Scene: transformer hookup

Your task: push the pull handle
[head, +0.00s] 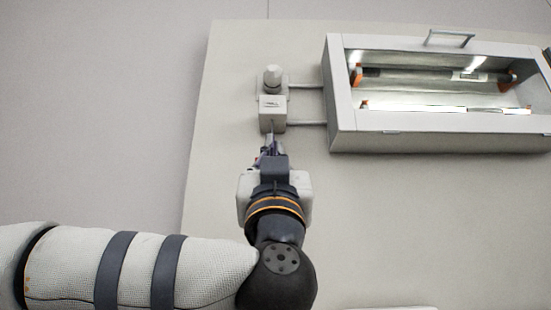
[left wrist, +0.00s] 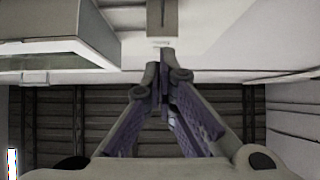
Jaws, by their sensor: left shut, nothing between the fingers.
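My left gripper (head: 271,143) is shut and empty, pointing up at a small grey box (head: 272,107) on the wall panel. Its fingertips are just below the box's lower end; I cannot tell whether they touch. In the left wrist view, the closed fingertips (left wrist: 164,72) meet just below the same box (left wrist: 163,20). A bar-shaped handle (head: 449,38) stands on the top edge of a glazed cabinet (head: 341,92), up and right of the gripper. Which part the task calls the pull handle is not clear. My right gripper is not in view.
A round grey knob (head: 272,77) sits just above the small box. Two pipes (head: 307,123) run from there to the cabinet, which holds tubes with orange ends. The panel (head: 420,205) below the cabinet is clear. The cabinet's side also shows in the left wrist view (left wrist: 55,57).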

